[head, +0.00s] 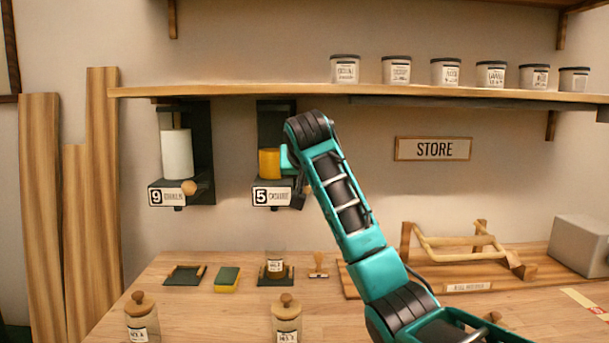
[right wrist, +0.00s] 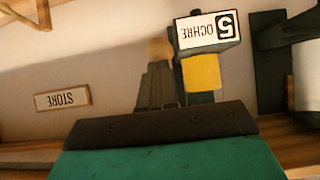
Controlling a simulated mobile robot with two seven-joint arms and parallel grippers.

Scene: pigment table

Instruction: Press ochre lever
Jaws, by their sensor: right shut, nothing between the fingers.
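The ochre dispenser, labelled 5, hangs under the shelf; its yellow cylinder (head: 269,162) and label (head: 272,196) show in the head view. In the right wrist view its label (right wrist: 208,31) is upside down, above the yellow cylinder (right wrist: 201,72). My right gripper (head: 300,189) is shut and empty at the dispenser's right side. In the right wrist view its fingers (right wrist: 158,85) point at the blurred wooden lever knob (right wrist: 160,48). I cannot tell whether they touch. My arm hides the lever in the head view. My left gripper is out of view.
A labelled jar (head: 276,265) stands on a dark pad below the ochre dispenser. Dispenser 9 (head: 178,160), with white contents, hangs to the left. Lidded jars (head: 141,318) stand at the front. The shelf (head: 370,94) is just above my right arm.

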